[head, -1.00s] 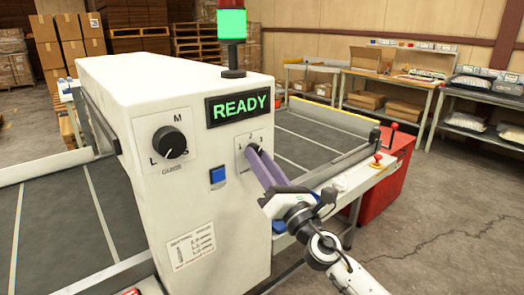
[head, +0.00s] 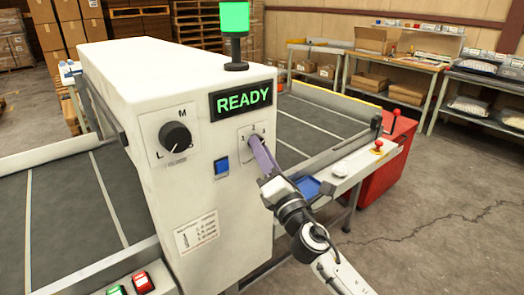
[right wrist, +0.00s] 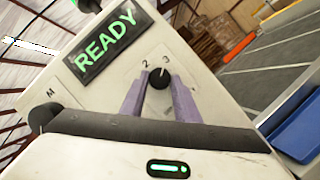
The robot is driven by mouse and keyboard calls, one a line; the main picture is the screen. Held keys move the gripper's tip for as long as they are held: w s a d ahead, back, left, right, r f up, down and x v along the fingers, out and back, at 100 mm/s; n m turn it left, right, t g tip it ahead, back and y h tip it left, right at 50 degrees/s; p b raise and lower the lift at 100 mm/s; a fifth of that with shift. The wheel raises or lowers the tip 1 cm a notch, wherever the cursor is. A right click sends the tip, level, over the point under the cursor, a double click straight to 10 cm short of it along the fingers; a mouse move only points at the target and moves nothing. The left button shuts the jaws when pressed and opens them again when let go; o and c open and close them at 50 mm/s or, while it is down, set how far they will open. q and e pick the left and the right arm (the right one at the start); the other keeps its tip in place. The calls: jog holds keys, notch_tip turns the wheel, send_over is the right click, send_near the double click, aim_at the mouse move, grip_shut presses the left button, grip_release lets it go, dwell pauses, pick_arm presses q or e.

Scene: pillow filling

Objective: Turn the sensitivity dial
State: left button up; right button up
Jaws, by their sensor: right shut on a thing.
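A small black dial (right wrist: 159,78) with the numbers 2 and 3 beside it is on the white front panel of the machine. In the head view its plate (head: 244,135) is to the right of the blue button, and the dial is mostly hidden by my fingers. My right gripper (head: 257,142) reaches in from the lower right with its purple fingers at this dial. In the right wrist view the fingers (right wrist: 158,88) stand on both sides of the knob, shut on it. My left gripper is not in view.
A larger black dial (head: 175,137) marked L and M sits further left. A screen (head: 241,100) reads READY under a lit green lamp (head: 234,17). A blue button (head: 221,166) is close to my gripper's left. A conveyor (head: 310,130) lies behind, with a red stop button (head: 378,146).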

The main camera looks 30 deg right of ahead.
jog(key=o, duration=1)
jog(key=shift+o, duration=0.2)
jog(key=b+v, duration=0.3)
jog(key=v, duration=0.7)
jog(key=shift+s, duration=0.2)
